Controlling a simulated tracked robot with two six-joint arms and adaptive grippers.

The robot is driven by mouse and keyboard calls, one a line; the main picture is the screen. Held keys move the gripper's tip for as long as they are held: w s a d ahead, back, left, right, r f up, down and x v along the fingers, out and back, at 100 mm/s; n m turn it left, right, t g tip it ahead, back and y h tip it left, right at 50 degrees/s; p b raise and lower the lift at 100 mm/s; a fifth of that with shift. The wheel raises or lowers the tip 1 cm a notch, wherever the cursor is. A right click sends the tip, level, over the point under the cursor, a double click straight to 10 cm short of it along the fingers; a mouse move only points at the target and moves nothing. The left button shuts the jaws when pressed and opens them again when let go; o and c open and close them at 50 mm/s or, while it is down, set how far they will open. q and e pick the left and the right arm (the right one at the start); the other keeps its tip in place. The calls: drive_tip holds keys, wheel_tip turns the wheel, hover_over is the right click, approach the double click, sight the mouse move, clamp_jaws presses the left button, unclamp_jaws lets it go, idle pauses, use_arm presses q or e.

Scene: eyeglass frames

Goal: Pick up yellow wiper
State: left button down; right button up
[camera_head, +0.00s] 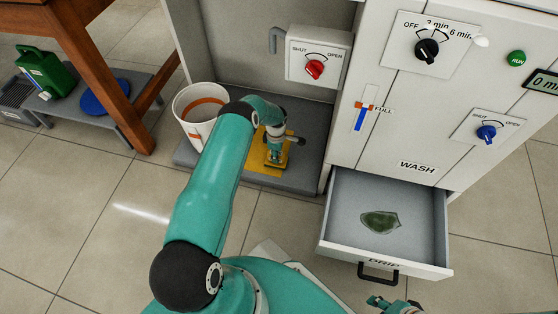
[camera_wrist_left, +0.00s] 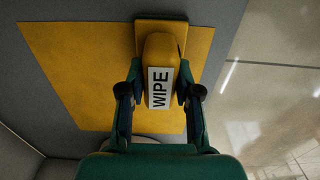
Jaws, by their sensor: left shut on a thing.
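The yellow wiper (camera_wrist_left: 163,48) has a white label reading WIPE and a dark green edge at its base. It lies over a flat yellow mat (camera_wrist_left: 75,70) on the grey floor panel. My left gripper (camera_wrist_left: 160,88) is shut on the wiper, with one finger on each side of its body. In the head view my left gripper (camera_head: 275,150) points down over the yellow mat (camera_head: 260,170) and mostly hides the wiper. A small teal and dark part of my right gripper (camera_head: 392,305) shows at the bottom edge; its jaws are unclear.
A white bucket with an orange band (camera_head: 199,110) stands just left of the mat. The cabinet wall with a red knob (camera_head: 315,69) rises behind. An open drawer (camera_head: 340,220) holding a dark green piece (camera_head: 380,221) juts out at right.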

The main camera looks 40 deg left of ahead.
use_arm(q)
drive_tip(key=shift+r, duration=0.1)
wheel_tip(320, 180, up, 10)
drive_tip(key=p, duration=0.4)
